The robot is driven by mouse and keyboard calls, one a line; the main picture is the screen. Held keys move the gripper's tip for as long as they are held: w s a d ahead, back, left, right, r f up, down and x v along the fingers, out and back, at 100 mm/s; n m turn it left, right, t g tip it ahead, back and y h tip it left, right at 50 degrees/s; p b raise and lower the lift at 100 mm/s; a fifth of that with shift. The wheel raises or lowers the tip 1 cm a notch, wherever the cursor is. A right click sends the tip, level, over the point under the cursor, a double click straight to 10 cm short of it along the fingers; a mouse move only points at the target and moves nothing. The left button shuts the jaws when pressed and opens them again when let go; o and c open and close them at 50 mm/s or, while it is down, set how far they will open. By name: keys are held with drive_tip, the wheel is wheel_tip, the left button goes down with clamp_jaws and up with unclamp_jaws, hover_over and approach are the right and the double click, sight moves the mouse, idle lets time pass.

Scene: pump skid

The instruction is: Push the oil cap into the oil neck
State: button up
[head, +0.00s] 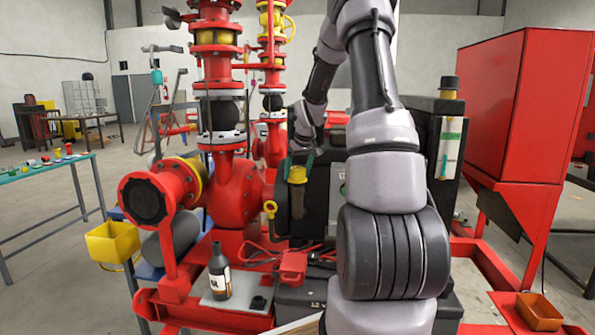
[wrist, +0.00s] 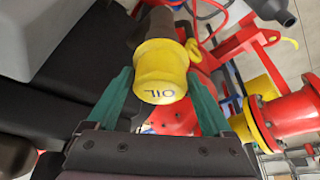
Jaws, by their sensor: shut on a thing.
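The oil cap (wrist: 160,75) is yellow and marked OIL, and it sits between my two green fingers in the wrist view. My gripper (wrist: 159,72) is shut on it. The cap also shows in the head view (head: 297,174), upright below my gripper (head: 298,160). The oil neck (wrist: 152,24) is a dark brownish tube in line behind the cap. In the head view the neck (head: 297,201) is directly under the cap. The cap appears to meet the neck's end, but its rim hides the mouth, so I cannot tell how deep it sits.
A yellow ring handle (head: 270,209) stands close left of the neck. Red pump pipework (head: 240,195) rises further left. A dark bottle (head: 219,272) stands on a pale plate in front.

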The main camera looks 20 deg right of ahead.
drive_tip(key=shift+f, duration=0.85)
drive_tip(key=o, duration=1.3)
drive_tip(key=shift+r, duration=0.1)
